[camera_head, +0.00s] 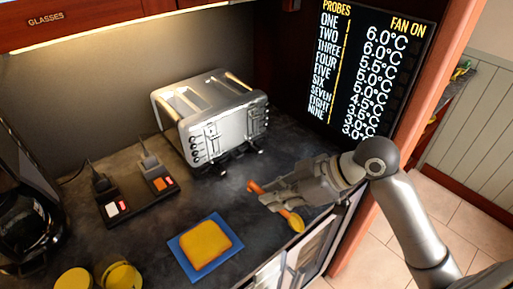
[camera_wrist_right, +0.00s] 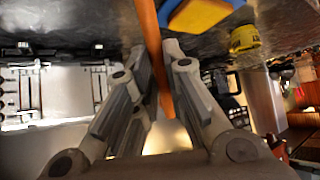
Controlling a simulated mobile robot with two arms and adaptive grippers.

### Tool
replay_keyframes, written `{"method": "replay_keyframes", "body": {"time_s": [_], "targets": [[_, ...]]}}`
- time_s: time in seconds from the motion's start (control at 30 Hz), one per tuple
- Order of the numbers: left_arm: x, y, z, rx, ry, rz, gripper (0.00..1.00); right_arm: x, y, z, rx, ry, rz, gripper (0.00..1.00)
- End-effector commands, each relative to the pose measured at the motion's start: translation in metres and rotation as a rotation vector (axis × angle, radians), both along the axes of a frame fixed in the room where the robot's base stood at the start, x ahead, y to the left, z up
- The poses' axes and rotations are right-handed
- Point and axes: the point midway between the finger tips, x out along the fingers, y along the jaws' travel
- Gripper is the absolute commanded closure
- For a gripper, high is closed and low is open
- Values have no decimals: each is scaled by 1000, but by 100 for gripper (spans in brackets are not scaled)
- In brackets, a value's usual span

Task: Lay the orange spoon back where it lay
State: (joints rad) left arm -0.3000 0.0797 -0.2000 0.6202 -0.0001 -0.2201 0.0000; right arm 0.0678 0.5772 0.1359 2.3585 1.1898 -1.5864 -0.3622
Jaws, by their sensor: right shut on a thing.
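The orange spoon (camera_head: 294,221) is in my right gripper (camera_head: 268,196), near the counter's front edge in the head view. Its orange handle end shows past the fingers on one side, and its yellow-orange bowl shows on the other. In the right wrist view the orange shaft (camera_wrist_right: 151,35) runs between the two fingers of my right gripper (camera_wrist_right: 155,48), which are shut on it. I cannot tell whether the spoon touches the counter or is just above it. My left gripper is out of view.
A steel toaster (camera_head: 215,120) stands behind. A black switch box (camera_head: 136,201) and yellow cups (camera_head: 121,277) are at left. Dark counter (camera_head: 232,194) is bare between toaster and board.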

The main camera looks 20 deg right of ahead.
Motion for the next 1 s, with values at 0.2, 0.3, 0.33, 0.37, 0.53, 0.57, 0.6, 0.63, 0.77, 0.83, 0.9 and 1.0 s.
{"method": "replay_keyframes", "body": {"time_s": [0.2,0.3,0.33,0.37,0.53,0.57,0.6,0.63,0.77,0.83,0.9,1.0], "targets": [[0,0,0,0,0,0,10,0,0,0,1,-1,0,100],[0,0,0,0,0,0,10,0,0,0,1,-1,0,100],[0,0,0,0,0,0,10,0,0,0,1,-1,0,100],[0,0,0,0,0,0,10,0,0,0,1,-1,0,100],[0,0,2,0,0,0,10,2,2,1,-6,4,11,100],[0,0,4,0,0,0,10,3,4,2,-11,7,18,100],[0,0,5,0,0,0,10,5,6,3,-19,11,30,100],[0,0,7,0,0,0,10,7,8,3,-27,17,40,100],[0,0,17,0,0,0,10,16,20,3,-78,46,106,100],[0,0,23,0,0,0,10,22,26,2,-115,65,149,100],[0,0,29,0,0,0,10,26,33,0,-155,87,191,100],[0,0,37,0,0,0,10,34,40,-5,-216,112,251,100]]}}
